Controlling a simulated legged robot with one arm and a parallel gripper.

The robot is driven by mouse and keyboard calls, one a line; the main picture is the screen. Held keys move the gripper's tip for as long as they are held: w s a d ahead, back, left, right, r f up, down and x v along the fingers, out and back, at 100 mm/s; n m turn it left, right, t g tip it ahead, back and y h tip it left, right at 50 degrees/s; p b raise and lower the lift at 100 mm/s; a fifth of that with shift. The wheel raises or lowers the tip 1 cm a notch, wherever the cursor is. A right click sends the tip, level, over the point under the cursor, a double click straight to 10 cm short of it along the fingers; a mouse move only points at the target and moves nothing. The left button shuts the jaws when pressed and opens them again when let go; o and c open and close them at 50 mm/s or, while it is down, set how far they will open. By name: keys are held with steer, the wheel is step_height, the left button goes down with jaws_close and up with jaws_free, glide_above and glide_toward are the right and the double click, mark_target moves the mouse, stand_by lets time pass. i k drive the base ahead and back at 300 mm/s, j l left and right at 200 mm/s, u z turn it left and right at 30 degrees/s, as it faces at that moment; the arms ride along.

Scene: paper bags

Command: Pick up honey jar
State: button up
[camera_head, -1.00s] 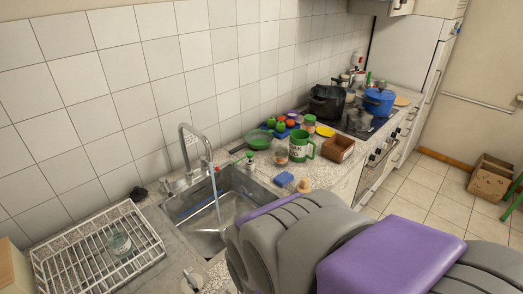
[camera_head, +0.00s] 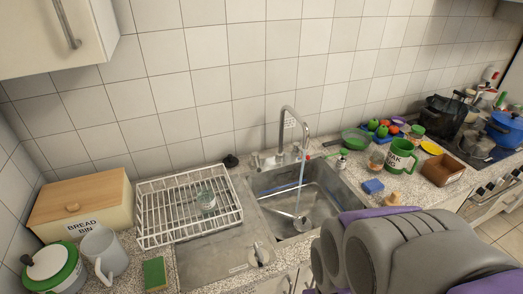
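I cannot tell for sure which thing is the honey jar. A small glass jar with brownish contents (camera_head: 376,160) stands on the counter right of the sink, left of a green mug (camera_head: 400,157). A jar with a green lid (camera_head: 417,132) stands behind the mug, partly hidden. My folded arm, grey and purple, fills the lower right. My gripper's fingers do not show, and nothing is seen held.
The sink (camera_head: 292,196) with its tap (camera_head: 284,128) lies in the middle. A wire dish rack (camera_head: 160,213) holding a glass (camera_head: 207,200), a bread bin (camera_head: 81,205) and a grey mug (camera_head: 104,255) stand left. A brown box (camera_head: 443,170) and pots (camera_head: 505,131) stand right.

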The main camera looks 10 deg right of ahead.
mark_target(376, 162)
steer(key=l+z, duration=0.25)
steer(key=z, duration=0.2)
steer(key=i+l+z, duration=0.15)
steer(key=z, duration=0.25)
steer(key=i+l+z, duration=0.15)
steer(key=i+l, duration=0.3)
steer(key=l, duration=0.2)
steer(key=i+l+z, duration=0.15)
steer(key=i+l, duration=0.3)
steer(key=l, duration=0.15)
